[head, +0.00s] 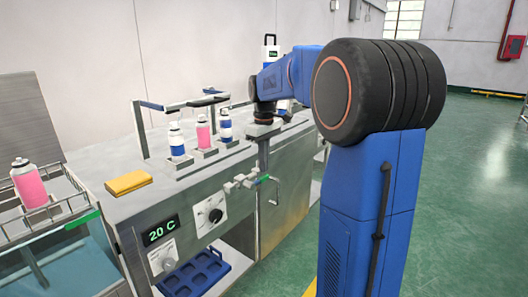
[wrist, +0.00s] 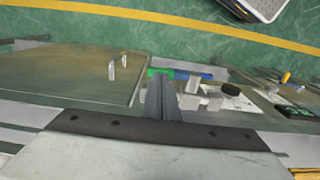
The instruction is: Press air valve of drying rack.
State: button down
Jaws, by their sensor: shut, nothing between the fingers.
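The drying rack (head: 141,128) stands on the steel bench with several cans in white holders. White air valve fittings (head: 238,183) stick out from the bench front, and a green lever (head: 263,179) shows at their right end. In the wrist view the green lever (wrist: 158,72) and a blue lever (wrist: 196,76) lie just beyond my fingertips, with white valve bodies (wrist: 190,101) to the right. My gripper (head: 263,173) is shut and empty, pointing down beside the valves. In the wrist view its fingertips (wrist: 161,82) overlap the green lever; I cannot tell whether they touch.
A yellow cloth (head: 128,183) lies on the bench. A round dial (head: 210,214) and a 20 C display (head: 160,230) sit on the front panel. A water bath with a pink can (head: 29,186) is at left. Green floor (head: 480,170) is open at right.

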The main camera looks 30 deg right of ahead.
jog(key=shift+f, duration=1)
jog(key=shift+f, duration=0.1)
